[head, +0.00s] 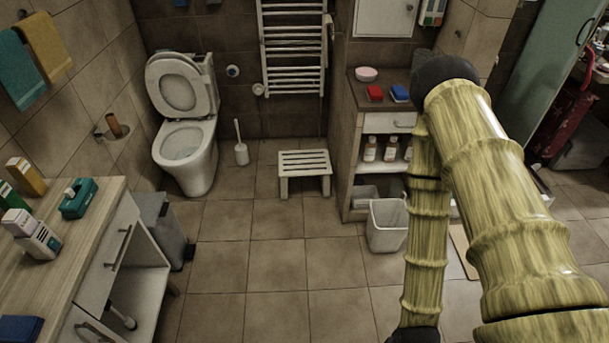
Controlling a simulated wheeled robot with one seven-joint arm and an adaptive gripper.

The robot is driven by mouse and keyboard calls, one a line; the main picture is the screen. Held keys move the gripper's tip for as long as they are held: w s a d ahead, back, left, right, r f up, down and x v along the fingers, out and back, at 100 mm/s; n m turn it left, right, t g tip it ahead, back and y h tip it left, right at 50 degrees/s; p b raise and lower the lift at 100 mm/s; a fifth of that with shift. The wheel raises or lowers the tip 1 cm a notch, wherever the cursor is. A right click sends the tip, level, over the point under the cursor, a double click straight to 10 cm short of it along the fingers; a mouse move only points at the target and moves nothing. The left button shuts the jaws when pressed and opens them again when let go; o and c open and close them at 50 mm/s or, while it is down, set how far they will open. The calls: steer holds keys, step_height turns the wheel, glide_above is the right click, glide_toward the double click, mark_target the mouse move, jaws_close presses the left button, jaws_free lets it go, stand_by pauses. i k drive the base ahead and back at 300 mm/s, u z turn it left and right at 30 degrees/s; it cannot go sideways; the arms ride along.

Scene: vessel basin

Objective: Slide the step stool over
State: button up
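A low white slatted step stool (304,163) stands upright on the tiled floor against the back area, below the towel rail. It is between the toilet brush on its left and the open shelf unit on its right. My arm, textured like bamboo, comes in from the right side and bends down at the front. The end of the arm drops out of the bottom of the head view, so my gripper is not seen. The arm is well in front of the stool and apart from it.
A toilet (187,140) with its lid up stands left of the stool, with a toilet brush (241,150) between. A white bin (387,226) stands by the shelf unit (352,150). A counter (60,250) and grey pedal bin (163,228) are left. Middle floor is clear.

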mark_target(303, 162)
steer(key=u, duration=0.45)
steer(key=i, duration=2.6)
steer(key=z, duration=0.45)
